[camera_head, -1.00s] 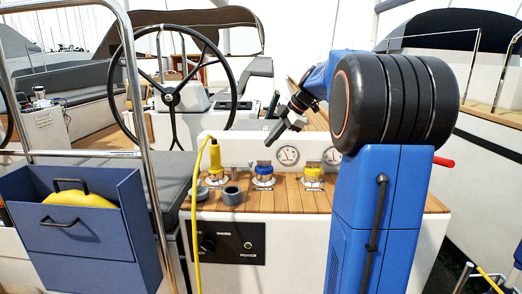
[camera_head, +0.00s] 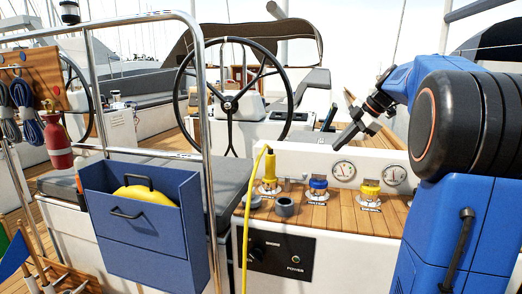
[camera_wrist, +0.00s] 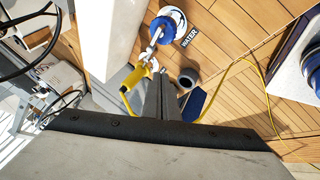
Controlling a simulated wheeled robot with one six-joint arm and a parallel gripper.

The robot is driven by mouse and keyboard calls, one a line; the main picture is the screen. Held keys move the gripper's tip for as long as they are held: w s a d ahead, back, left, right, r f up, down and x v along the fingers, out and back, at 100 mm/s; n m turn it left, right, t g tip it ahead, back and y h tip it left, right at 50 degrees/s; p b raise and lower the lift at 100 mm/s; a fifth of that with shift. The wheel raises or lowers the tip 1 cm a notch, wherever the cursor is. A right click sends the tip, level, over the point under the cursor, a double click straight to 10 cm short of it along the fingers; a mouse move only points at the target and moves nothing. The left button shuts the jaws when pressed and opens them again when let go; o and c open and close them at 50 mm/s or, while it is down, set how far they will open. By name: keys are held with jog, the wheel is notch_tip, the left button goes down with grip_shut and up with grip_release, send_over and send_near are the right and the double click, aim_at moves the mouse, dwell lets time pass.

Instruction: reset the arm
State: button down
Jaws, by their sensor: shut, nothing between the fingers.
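My gripper (camera_head: 345,137) is at the end of my blue arm, above the teak console, pointing down and to the left in the head view. In the wrist view its two grey fingers (camera_wrist: 161,100) lie together with nothing between them. Below it on the console are a yellow plug with a yellow cable (camera_head: 269,172), a blue cap marked WATER (camera_head: 318,184) and a yellow cap (camera_head: 370,188). The blue cap also shows in the wrist view (camera_wrist: 163,29). My gripper is apart from all of these.
A steering wheel (camera_head: 229,104) stands behind the console. A steel rail (camera_head: 208,150) and a blue box holding something yellow (camera_head: 150,240) are at the left. A red extinguisher (camera_head: 58,142) hangs farther left. The air around my gripper looks clear.

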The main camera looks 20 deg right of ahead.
jog(key=s+a+f+m+g+h, duration=0.1)
jog(key=s+a+f+m, duration=0.3)
jog(key=s+a, duration=0.45)
jog(key=s+a+f+m+h, duration=0.1)
jog(key=s+a+f+m, duration=0.3)
jog(key=s+a, duration=0.45)
jog(key=s+a+f+m+h, duration=0.1)
jog(key=s+a+f+m, duration=0.3)
jog(key=s+f, duration=0.3)
jog(key=s+a+f+m+h, duration=0.1)
jog(key=s+a+f+m, duration=0.2)
jog(key=s+f, duration=0.5)
jog(key=shift+s+a+m, duration=0.2)
jog(key=shift+a+m, duration=0.15)
jog(key=shift+m, duration=0.25)
